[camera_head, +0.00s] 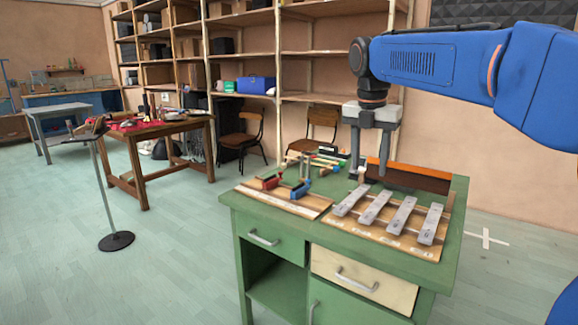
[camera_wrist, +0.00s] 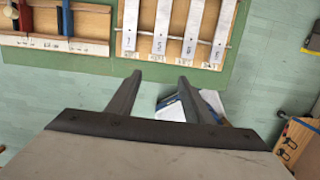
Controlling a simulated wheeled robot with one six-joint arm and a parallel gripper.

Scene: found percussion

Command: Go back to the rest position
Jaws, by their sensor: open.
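My gripper (camera_head: 369,174) hangs from the blue arm with its fingers pointing down, over the back part of the green cabinet top (camera_head: 335,225). In the wrist view my gripper (camera_wrist: 160,79) has its two fingers apart with nothing between them. Several grey metal bars (camera_head: 400,215) lie on a wooden board in front of the gripper. The bars (camera_wrist: 160,28) also show at the top of the wrist view, beyond the fingertips. I cannot tell the exact height of the fingertips above the top.
A wooden board with red and blue clamps (camera_head: 285,193) lies left of the bars. An orange-edged dark block (camera_head: 410,175) sits behind the gripper. A black stand (camera_head: 117,241) and a wooden table (camera_head: 140,165) are at left. Shelves (camera_head: 245,50) line the back wall. Green floor (camera_head: 185,270) is open at front left.

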